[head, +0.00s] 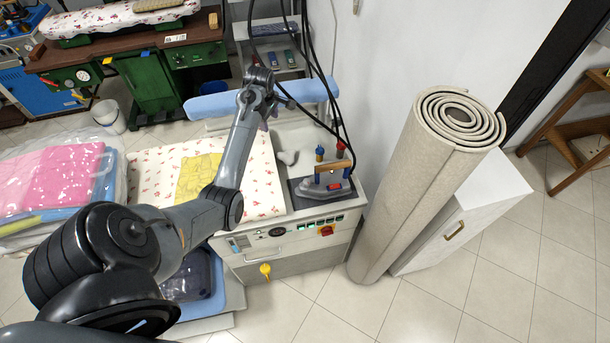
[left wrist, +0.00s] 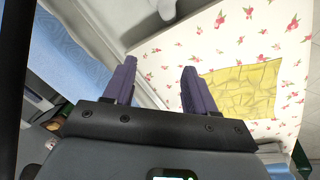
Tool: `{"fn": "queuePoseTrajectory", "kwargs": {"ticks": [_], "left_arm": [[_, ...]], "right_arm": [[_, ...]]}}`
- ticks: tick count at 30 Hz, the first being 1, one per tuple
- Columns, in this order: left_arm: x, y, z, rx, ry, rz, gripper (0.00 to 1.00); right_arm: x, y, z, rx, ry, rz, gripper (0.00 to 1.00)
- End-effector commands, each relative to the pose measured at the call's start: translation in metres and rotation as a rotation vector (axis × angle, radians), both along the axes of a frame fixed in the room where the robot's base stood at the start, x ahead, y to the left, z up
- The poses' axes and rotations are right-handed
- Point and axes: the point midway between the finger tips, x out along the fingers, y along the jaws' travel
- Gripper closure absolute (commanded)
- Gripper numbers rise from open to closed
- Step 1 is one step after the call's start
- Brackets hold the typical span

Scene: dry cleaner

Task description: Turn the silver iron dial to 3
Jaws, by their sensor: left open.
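The silver iron (head: 313,189) with a wooden handle rests on a dark pad (head: 300,199) at the right end of the ironing station. A small red part shows on its body, but I cannot make out any dial numbers. My left gripper (head: 263,124) is over the back of the station, left of and behind the iron, largely hidden by its own wrist. In the left wrist view, the left gripper (left wrist: 160,66) has its purple fingers spread with nothing between them. The iron does not show in that view. My right gripper is not in view.
A floral ironing board (head: 260,190) with a yellow cloth (head: 196,176) lies left of the iron. Dark hoses (head: 318,70) hang behind it. Blue and red knobs (head: 319,151) stand behind the iron. A tall rolled carpet (head: 408,190) stands to the right.

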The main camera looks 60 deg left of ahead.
Motion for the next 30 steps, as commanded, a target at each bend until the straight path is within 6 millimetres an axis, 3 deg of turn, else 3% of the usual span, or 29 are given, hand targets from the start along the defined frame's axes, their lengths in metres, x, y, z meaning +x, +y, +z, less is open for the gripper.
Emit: {"fn": "queuePoseTrajectory", "kwargs": {"ticks": [1, 3, 7, 12, 19, 30], "left_arm": [[-0.003, -0.027, -0.016, -0.13, -0.036, 0.08, 0.44], [-0.007, -0.054, -0.037, -0.26, -0.075, 0.16, 0.44], [-0.004, -0.096, -0.064, -0.408, -0.128, 0.229, 0.44], [0.007, -0.133, -0.08, -0.499, -0.147, 0.234, 0.44], [0.019, -0.146, -0.093, -0.512, -0.153, 0.221, 0.44], [0.034, -0.161, -0.147, -0.51, -0.151, 0.221, 0.44]], "right_arm": [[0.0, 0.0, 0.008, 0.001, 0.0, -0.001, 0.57], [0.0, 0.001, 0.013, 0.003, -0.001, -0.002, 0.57], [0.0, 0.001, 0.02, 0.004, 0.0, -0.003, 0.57], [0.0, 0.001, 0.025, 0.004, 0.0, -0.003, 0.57], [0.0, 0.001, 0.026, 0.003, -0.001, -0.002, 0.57], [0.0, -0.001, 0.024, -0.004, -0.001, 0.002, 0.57]]}}
